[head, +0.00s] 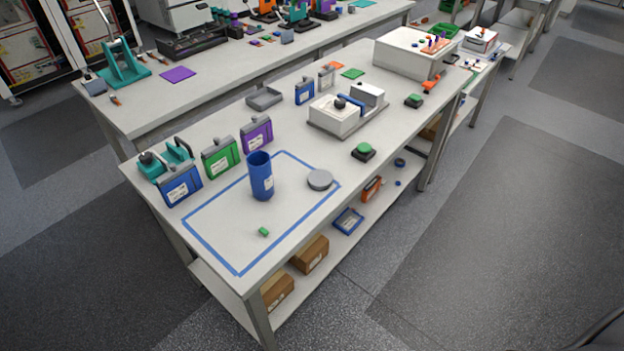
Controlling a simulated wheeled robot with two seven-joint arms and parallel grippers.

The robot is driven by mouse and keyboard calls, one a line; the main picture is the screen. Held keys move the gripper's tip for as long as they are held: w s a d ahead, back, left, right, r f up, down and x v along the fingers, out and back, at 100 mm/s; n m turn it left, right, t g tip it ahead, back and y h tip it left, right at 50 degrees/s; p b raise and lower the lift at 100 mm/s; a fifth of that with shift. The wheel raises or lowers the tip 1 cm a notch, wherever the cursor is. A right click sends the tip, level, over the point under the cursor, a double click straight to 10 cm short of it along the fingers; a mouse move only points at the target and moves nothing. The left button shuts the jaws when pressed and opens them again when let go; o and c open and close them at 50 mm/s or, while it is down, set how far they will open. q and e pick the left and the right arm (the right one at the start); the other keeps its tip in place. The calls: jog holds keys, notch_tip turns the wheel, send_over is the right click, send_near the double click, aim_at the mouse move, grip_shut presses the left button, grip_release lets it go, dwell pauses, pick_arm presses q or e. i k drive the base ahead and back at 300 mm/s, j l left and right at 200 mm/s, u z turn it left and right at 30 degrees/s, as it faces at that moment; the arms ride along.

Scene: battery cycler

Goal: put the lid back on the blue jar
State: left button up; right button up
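The blue jar (261,177) stands upright and open at the top on the table, inside an area outlined in blue. It has a white label on its side. A round grey lid (320,180) lies flat on the table to the right of the jar, at the right edge of the outlined area. The lid and jar are apart. Neither of my grippers shows in the head view.
A small green block (263,232) lies in front of the jar. Blue (180,186), green (221,157) and purple (257,134) containers stand behind and left. A green button (364,150) and a white device (335,116) are farther back. The outlined area's front is mostly clear.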

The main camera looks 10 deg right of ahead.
aim_at(259, 162)
jog(key=k+l+u, duration=1.05)
jog(key=i, duration=0.1)
